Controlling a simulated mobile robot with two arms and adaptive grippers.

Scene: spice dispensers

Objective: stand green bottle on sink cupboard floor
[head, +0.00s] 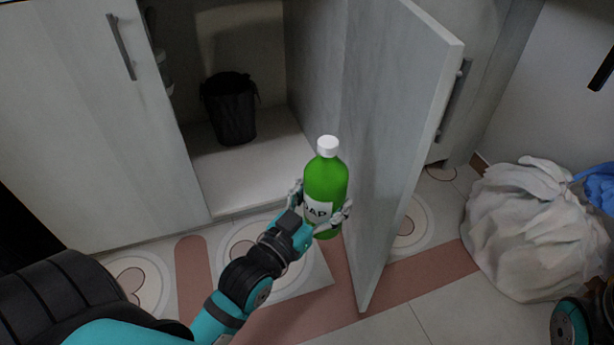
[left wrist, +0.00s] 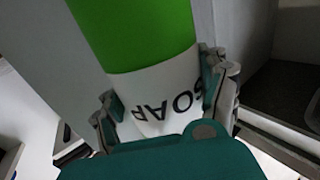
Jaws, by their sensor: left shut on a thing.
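The green bottle (head: 326,182) has a white cap and a white label, and it is nearly upright in the head view. My left gripper (head: 319,208) is shut on it around the label, in front of the open cupboard. The left wrist view shows the bottle (left wrist: 140,35) close up between the two fingers of the gripper (left wrist: 165,105), with label letters reading "SOAP" in part. The sink cupboard floor (head: 250,178) is a pale panel behind and left of the bottle. The bottle is outside the cupboard, before its front edge. My right gripper is not in view.
A dark bin (head: 230,108) stands on the cupboard floor toward the back left. The open cupboard door (head: 395,130) is close to the bottle's right. A closed door (head: 85,110) is at left. A whitish bag (head: 535,230) lies on the tiles at right. The front cupboard floor is clear.

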